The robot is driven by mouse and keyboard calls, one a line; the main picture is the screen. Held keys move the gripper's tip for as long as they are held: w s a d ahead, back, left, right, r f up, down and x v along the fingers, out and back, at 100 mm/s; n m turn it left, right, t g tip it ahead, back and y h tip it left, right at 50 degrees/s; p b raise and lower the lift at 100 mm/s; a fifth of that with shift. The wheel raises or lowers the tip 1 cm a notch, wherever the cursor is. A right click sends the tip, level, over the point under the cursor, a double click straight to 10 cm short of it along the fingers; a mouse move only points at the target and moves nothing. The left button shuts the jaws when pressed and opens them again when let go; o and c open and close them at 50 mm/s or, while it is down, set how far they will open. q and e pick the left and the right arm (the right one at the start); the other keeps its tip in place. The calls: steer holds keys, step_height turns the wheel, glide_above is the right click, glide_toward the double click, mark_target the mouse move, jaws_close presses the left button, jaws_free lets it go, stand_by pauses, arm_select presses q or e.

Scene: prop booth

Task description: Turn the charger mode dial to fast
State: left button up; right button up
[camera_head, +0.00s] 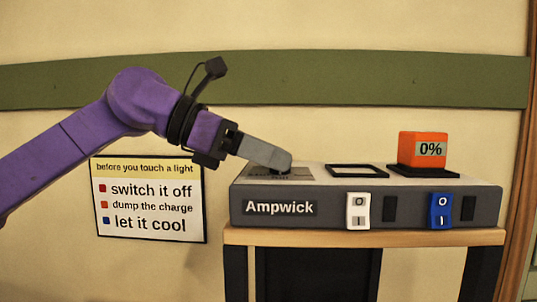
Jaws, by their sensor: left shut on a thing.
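The charger (330,211), a grey box labelled Ampwick, stands on a small wooden-topped table. The mode dial (281,160) is a dark knob on the left of its top face. My left gripper (277,160) comes in from the upper left and is shut on the dial. The fingers hide part of the dial, and its pointer and the fast mark cannot be made out. My right gripper is not in view.
An orange block reading 0% (421,149) sits in the right bay of the charger, beside an empty black-framed bay (357,171). A white switch (358,211) and a blue switch (440,211) are on the front. A sign (149,200) hangs on the wall behind.

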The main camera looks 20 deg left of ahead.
arm_select(q)
steer(key=shift+d+f, duration=0.1)
steer(key=shift+f, duration=0.05)
steer(key=shift+f+n+t+b, duration=0.15)
steer(key=shift+n+t+b, duration=0.15)
steer(key=shift+b, duration=0.45)
steer(key=n+t+y+b, duration=0.1)
steer(key=b, duration=0.1)
steer(key=n+t+y+b, duration=0.1)
steer(key=n+b, duration=0.1)
steer(key=n+t+y+b, duration=0.1)
steer(key=y+b, duration=0.1)
steer(key=shift+s+d+f+n+t, duration=0.1)
steer(key=shift+s+d+n+t, duration=0.2)
steer(key=shift+t, duration=0.1)
steer(key=shift+n+t+y+b, duration=0.6)
steer(key=shift+n+y, duration=0.3)
steer(key=shift+y, duration=0.1)
steer(key=n+y, duration=0.1)
steer(key=n+t+y+b, duration=0.1)
steer(key=shift+s+d+r+y, duration=0.1)
steer(key=shift+d+r+y, duration=0.1)
steer(key=shift+y, duration=0.1)
steer(key=shift+d+r+n+y, duration=0.1)
steer(key=shift+n+y, duration=1.1)
steer(key=shift+n, duration=0.1)
